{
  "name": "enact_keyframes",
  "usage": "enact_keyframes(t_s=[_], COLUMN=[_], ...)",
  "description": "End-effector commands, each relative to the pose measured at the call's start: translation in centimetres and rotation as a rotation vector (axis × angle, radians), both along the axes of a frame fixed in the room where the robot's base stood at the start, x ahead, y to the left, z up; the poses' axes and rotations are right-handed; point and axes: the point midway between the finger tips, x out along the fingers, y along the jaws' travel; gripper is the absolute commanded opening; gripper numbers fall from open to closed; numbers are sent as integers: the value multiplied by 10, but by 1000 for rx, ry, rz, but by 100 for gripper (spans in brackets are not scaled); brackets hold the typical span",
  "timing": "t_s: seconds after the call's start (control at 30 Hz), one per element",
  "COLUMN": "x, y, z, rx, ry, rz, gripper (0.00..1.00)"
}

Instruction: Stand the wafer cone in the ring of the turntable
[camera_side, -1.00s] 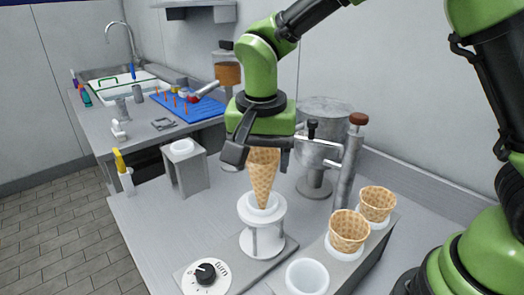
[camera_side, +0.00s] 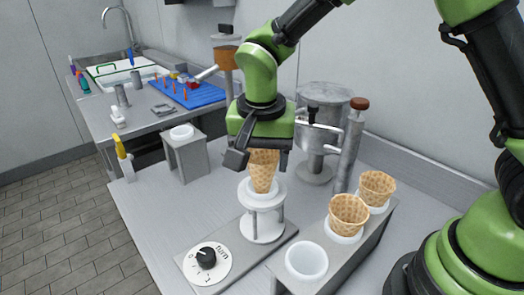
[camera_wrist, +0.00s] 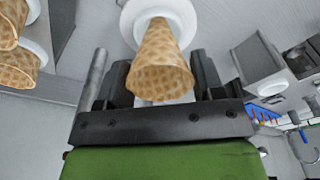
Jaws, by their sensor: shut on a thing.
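A tan wafer cone (camera_side: 263,172) is upright, point down, with its lower part inside the white ring (camera_side: 262,197) on top of the turntable (camera_side: 262,222). My gripper (camera_side: 262,150) is shut on the cone near its wide top. In the wrist view the cone (camera_wrist: 160,65) is between the two fingers (camera_wrist: 158,80), and its narrow end goes into the white ring (camera_wrist: 185,12). The cone's tip is hidden inside the ring.
A rack (camera_side: 374,232) at the right holds two more cones (camera_side: 348,214) and (camera_side: 377,187), plus an empty white cup (camera_side: 306,260). A dial (camera_side: 206,258) sits front left of the turntable. A metal dispenser (camera_side: 320,130) stands behind. A grey stand (camera_side: 188,160) is at the left.

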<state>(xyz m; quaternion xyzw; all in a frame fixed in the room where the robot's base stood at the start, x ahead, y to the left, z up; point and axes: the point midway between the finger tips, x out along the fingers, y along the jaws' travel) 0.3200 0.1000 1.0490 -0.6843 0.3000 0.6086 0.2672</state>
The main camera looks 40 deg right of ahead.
Motion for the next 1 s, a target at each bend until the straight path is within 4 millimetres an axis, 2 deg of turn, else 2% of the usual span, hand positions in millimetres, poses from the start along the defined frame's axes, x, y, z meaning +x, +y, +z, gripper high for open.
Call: enact_keyframes(t_s=[1.0], x=[0], y=[0], z=[-31], rx=[0], ry=[1], rz=[0], gripper=[52])
